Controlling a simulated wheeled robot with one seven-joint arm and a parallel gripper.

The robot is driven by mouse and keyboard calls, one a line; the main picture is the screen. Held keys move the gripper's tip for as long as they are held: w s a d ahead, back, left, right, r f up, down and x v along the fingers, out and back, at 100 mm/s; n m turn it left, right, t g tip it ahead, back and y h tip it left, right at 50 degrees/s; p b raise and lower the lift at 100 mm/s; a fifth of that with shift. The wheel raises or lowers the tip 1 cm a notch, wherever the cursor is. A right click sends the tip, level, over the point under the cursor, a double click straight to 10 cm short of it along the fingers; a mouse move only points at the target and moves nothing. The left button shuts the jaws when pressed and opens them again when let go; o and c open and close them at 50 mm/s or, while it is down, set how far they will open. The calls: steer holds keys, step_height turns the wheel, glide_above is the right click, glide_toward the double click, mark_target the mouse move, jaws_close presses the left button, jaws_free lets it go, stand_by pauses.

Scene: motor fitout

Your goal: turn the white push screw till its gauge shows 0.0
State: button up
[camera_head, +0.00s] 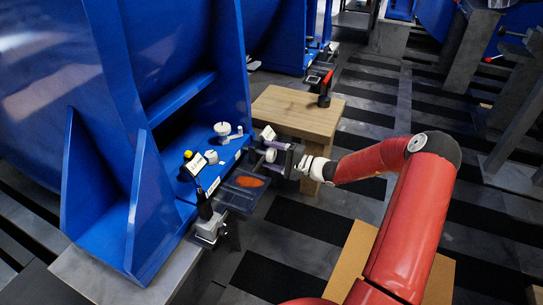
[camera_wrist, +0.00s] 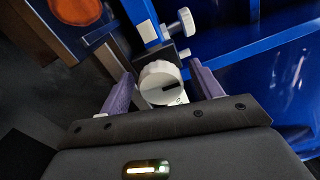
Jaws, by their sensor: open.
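A round white knob with a dark slot, which looks like the push screw (camera_wrist: 158,74), sits between my gripper's purple fingers in the wrist view. My gripper (camera_wrist: 162,70) is open, with one finger on each side of the knob; I cannot tell whether either touches it. In the head view the white push screw (camera_head: 270,155) shows just left of my gripper (camera_head: 281,157), at the edge of the blue frame.
Other white knobs (camera_head: 222,129) and a yellow-topped part (camera_head: 188,155) sit on the blue frame (camera_head: 170,100). A dark tray with an orange patch (camera_head: 249,181) lies below. A wooden table (camera_head: 300,112) with a red-topped tool (camera_head: 326,85) stands behind.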

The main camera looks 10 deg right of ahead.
steer(key=v, duration=0.7)
steer(key=shift+s+d+p, duration=0.2)
steer(key=shift+d+p, duration=0.1)
stand_by(1.2)
steer(key=s+a+r+n+g+h+p, duration=0.4)
steer(key=s+a+r+n+g+h, duration=0.25)
steer(key=s+a+r+g, duration=0.55)
steer(key=s+d+r+n+t+h+p, duration=0.1)
steer(key=s+d+r+t+h+p, duration=0.1)
steer(key=s+r, duration=0.6)
steer(key=s+d+r+n+t+h+p, duration=0.2)
steer(key=s+r+t+h, duration=0.3)
steer(key=s+r, duration=0.4)
steer(key=s+d+h, duration=0.1)
steer(key=s, duration=0.2)
steer(key=shift+s+r+p, duration=0.25)
steer(key=shift+s+p, duration=0.05)
steer(key=shift+s, duration=0.1)
